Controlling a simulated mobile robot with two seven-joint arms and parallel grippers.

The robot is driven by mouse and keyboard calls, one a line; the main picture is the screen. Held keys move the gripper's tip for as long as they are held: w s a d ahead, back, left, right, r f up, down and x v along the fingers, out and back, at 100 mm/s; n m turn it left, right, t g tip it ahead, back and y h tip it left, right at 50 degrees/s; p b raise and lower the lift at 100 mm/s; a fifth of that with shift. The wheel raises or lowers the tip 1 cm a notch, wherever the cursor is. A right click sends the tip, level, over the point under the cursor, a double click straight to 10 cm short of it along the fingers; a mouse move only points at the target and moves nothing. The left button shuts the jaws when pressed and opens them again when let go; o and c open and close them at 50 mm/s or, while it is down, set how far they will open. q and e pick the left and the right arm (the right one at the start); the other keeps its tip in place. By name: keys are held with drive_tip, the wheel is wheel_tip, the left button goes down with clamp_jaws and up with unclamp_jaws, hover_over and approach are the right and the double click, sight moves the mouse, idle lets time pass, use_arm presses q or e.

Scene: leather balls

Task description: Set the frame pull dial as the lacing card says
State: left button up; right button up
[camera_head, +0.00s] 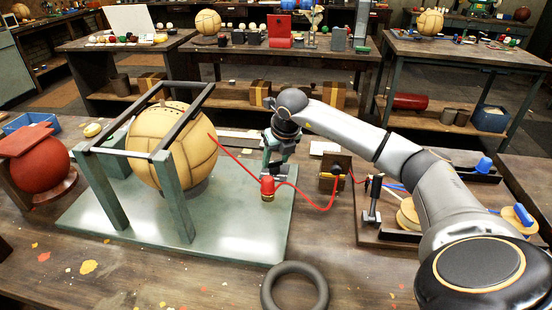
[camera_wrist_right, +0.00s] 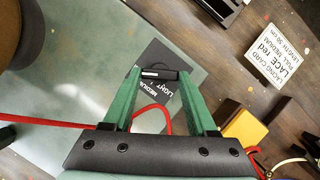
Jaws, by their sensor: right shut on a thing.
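The tan leather ball (camera_head: 172,150) sits inside the green metal frame (camera_head: 172,190) on its base plate (camera_head: 235,235). The frame pull dial (camera_wrist_right: 160,74) is a small dark knob with a white mark, on a black plate (camera_wrist_right: 150,92) lettered MEDIUM and LIGHT. My right gripper (camera_wrist_right: 160,76) is shut on the dial's knob; in the head view it (camera_head: 274,172) is at the plate's back right. The fingers hide part of the dial plate, and I cannot tell which word the mark points to. The white lacing card (camera_wrist_right: 277,56) reads lace red, pull medium, length 50 cm. My left gripper is not in view.
A red lace (camera_head: 300,188) runs from the ball past a red-topped brass piece (camera_head: 267,188) to a small brass-coloured box (camera_head: 331,180). A tray (camera_head: 385,232) with tools lies right, under my right arm. A black ring (camera_head: 295,287) lies at the front; a red ball (camera_head: 38,165) stands left.

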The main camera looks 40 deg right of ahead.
drive_tip(key=n, duration=0.2)
drive_tip(key=n+y, duration=0.2)
drive_tip(key=n, duration=0.1)
drive_tip(key=shift+d+r+n, duration=0.1)
drive_tip(key=shift+d+n, duration=0.2)
drive_tip(key=n+y, duration=0.1)
drive_tip(key=n, duration=0.1)
drive_tip(key=n+y+p, duration=0.1)
drive_tip(key=n, duration=0.2)
drive_tip(key=shift+w+d+g, duration=0.15)
drive_tip(key=shift+d+g, duration=0.05)
drive_tip(key=shift+g, duration=0.1)
drive_tip(key=shift+n, duration=0.4)
drive_tip(key=o, duration=1.4)
drive_tip(key=shift+c, duration=0.2)
drive_tip(key=v, duration=1.2)
drive_tip(key=shift+d+r, duration=0.15)
drive_tip(key=shift+r, duration=0.05)
drive_tip(key=shift+f, duration=0.15)
